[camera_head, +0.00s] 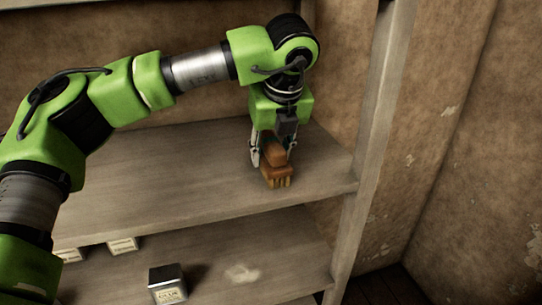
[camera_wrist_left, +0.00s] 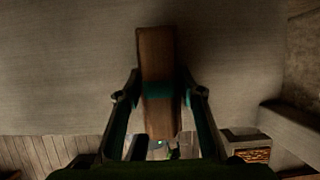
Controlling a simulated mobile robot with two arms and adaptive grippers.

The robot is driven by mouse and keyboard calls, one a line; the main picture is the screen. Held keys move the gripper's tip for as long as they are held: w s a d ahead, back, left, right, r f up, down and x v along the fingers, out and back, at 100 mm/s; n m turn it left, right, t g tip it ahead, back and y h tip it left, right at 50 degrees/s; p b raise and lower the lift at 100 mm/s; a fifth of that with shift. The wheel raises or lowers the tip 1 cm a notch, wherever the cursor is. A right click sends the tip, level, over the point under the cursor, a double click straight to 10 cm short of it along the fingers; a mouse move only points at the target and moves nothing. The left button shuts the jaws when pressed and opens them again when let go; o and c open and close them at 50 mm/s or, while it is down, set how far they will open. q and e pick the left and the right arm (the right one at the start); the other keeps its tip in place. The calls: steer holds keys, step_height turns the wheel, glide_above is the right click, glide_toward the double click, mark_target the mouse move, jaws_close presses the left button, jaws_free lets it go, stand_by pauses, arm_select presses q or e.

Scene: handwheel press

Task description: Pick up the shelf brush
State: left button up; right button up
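The shelf brush (camera_head: 275,172) has a brown wooden body and pale yellowish bristles. It is at the right part of the upper shelf board (camera_head: 180,185), near the front edge. My left gripper (camera_head: 271,158) reaches down over it, a finger on each side. In the left wrist view the brush (camera_wrist_left: 157,55) runs lengthwise between the fingertips (camera_wrist_left: 160,92), which press against both sides at a teal band. Whether the brush still rests on the board I cannot tell. My right gripper is not in view.
A wooden upright post (camera_head: 372,140) stands close to the right of my left gripper. A dark metal tin (camera_head: 167,283) and small pale labelled blocks (camera_head: 122,245) are on the lower shelf (camera_head: 240,255). The upper board's left part looks clear.

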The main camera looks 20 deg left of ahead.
arm_select(q)
steer(key=shift+c, duration=1.3)
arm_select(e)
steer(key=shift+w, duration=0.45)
